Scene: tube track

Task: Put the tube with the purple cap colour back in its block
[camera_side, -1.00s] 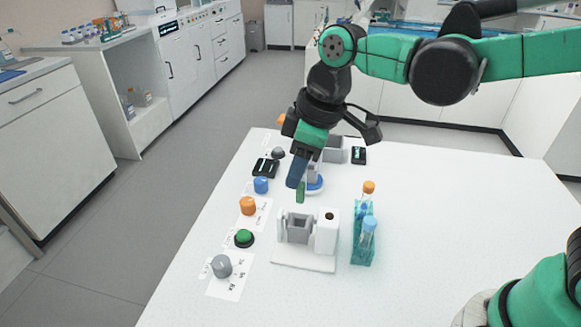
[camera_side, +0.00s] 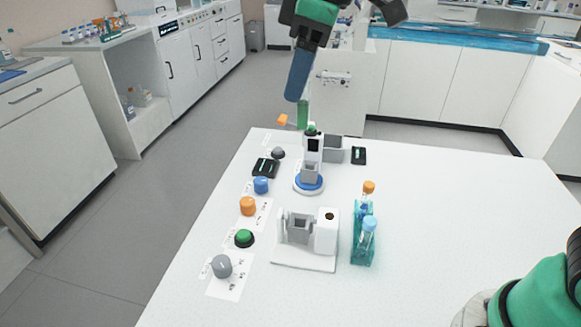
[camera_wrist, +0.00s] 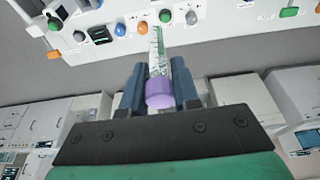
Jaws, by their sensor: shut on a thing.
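My gripper (camera_side: 299,80) is shut on the purple-capped tube and holds it high above the far end of the table. In the side view the tube (camera_side: 303,114) hangs below the blue fingers, its lower part green and its cap hidden. In the wrist view the purple cap (camera_wrist: 159,92) sits between the two fingers (camera_wrist: 159,82), and the clear, green-tinted tube body points away from the camera. The teal block (camera_side: 362,248) stands on the table at the right of the devices. It holds an orange-capped tube (camera_side: 368,190) and a light-blue-capped tube (camera_side: 369,228).
A white-and-grey device (camera_side: 304,240) stands left of the block. Another device with a blue round base (camera_side: 309,184) stands farther back. Blue (camera_side: 261,185), orange (camera_side: 247,206), green (camera_side: 244,237) and grey (camera_side: 221,266) knobs line the left edge. The table's right side is clear.

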